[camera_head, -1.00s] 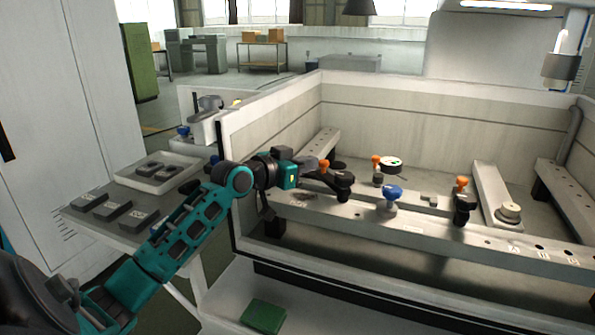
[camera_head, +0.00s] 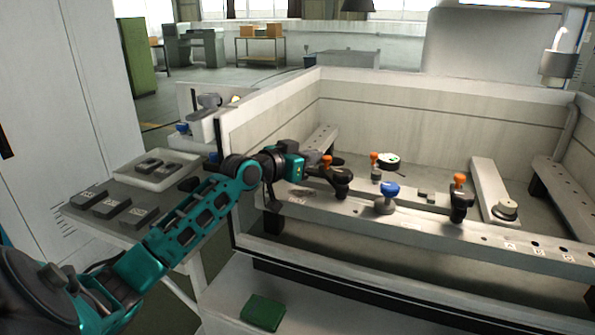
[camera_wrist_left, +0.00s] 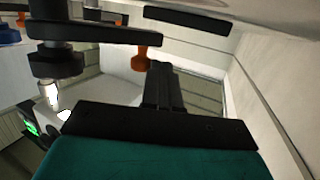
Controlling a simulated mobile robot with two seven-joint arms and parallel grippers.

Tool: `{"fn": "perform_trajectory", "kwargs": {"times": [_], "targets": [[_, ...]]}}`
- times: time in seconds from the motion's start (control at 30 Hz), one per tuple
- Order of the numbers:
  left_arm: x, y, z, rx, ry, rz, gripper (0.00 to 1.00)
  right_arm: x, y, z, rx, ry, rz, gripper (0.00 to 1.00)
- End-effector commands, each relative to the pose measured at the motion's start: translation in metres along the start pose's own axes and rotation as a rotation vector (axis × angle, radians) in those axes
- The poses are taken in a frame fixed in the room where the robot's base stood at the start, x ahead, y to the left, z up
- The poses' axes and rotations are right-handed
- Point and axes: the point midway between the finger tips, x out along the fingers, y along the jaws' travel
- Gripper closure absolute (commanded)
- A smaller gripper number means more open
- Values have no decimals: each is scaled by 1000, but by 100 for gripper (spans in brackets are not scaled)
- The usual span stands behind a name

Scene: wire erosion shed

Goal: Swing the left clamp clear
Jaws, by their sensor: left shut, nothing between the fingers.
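The left clamp (camera_head: 341,182) is a black swing arm on a round post, standing on the near rail. Its orange knob (camera_head: 326,160) points up at the arm's far left end. My left gripper (camera_head: 311,170) is shut and empty, just left of the clamp arm. In the left wrist view the shut fingers (camera_wrist_left: 160,72) appear close beside the orange knob (camera_wrist_left: 140,60) below the black clamp arm (camera_wrist_left: 105,34); I cannot tell whether they touch. My right gripper is out of view.
A blue-topped knob (camera_head: 387,192) and another black clamp with an orange knob (camera_head: 459,180) stand farther right on the rail (camera_head: 420,222). The tank wall (camera_head: 270,118) rises behind my gripper. A side table with a tray (camera_head: 150,182) and grey blocks is at left.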

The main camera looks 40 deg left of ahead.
Motion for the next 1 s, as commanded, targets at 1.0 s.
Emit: {"fn": "perform_trajectory", "kwargs": {"times": [1.0], "targets": [[-116, 0, 1, 0, -1, 1, 100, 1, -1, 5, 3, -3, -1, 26]]}}
